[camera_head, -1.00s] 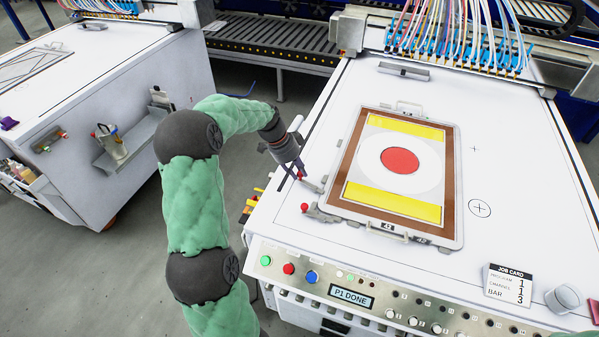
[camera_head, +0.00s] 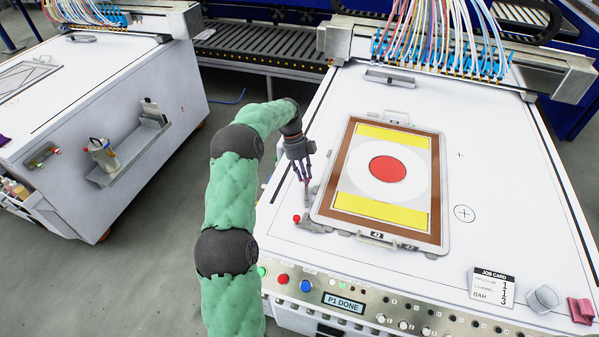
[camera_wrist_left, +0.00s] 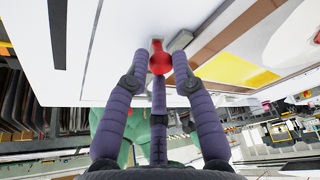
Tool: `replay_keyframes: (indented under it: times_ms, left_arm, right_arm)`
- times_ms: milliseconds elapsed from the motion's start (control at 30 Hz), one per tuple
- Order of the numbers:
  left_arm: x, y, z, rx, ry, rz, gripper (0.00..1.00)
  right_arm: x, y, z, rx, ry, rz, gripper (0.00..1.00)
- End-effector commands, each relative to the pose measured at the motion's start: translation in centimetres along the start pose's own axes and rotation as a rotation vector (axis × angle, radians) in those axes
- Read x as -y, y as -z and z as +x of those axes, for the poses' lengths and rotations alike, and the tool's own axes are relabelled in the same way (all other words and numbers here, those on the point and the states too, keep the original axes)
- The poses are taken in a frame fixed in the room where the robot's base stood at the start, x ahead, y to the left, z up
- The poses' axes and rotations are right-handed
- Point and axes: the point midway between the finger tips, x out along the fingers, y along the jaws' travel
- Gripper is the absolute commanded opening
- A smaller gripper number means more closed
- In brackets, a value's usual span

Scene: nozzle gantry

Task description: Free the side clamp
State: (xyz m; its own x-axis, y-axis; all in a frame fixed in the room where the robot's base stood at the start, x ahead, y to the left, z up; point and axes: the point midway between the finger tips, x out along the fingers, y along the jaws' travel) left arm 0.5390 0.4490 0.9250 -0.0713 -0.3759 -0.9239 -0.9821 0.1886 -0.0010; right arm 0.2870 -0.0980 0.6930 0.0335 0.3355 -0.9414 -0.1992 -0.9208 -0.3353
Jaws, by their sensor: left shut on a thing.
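The print frame (camera_head: 345,150) lies on the white table, holding a brown-bordered sheet (camera_head: 388,168) with yellow bands and a red disc. My left gripper (camera_head: 307,180) points down at the frame's left edge, at the side clamp (camera_head: 311,189). In the left wrist view my left gripper (camera_wrist_left: 160,65) is closed around the clamp's red knob (camera_wrist_left: 160,59). A bit of grey metal (camera_wrist_left: 181,41) shows just beyond the knob. The fingers hide most of the side clamp in the head view, so its lever angle is hard to tell. My right gripper is out of view.
A second clamp with a red knob (camera_head: 297,218) sits close by at the frame's front left corner. The control panel (camera_head: 345,302) reads "P1 DONE". A job card (camera_head: 492,287) and a grey knob (camera_head: 543,297) are at right. Tubes (camera_head: 440,35) hang from the gantry behind.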

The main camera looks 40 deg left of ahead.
Motion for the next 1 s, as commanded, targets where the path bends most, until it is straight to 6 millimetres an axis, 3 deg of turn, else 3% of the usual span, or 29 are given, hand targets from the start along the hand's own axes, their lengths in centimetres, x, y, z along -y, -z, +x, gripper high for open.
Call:
replay_keyframes:
  times_ms: [500, 1000]
  left_arm:
    - [1.5, 1.5, 0.8, -0.006, -0.134, 0.31, 0.0]
    - [1.8, 1.9, 1.1, -0.011, -0.158, 0.368, 0.0]
  right_arm:
    - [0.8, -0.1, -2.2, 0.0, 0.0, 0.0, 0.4]
    - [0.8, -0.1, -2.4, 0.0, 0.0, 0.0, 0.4]
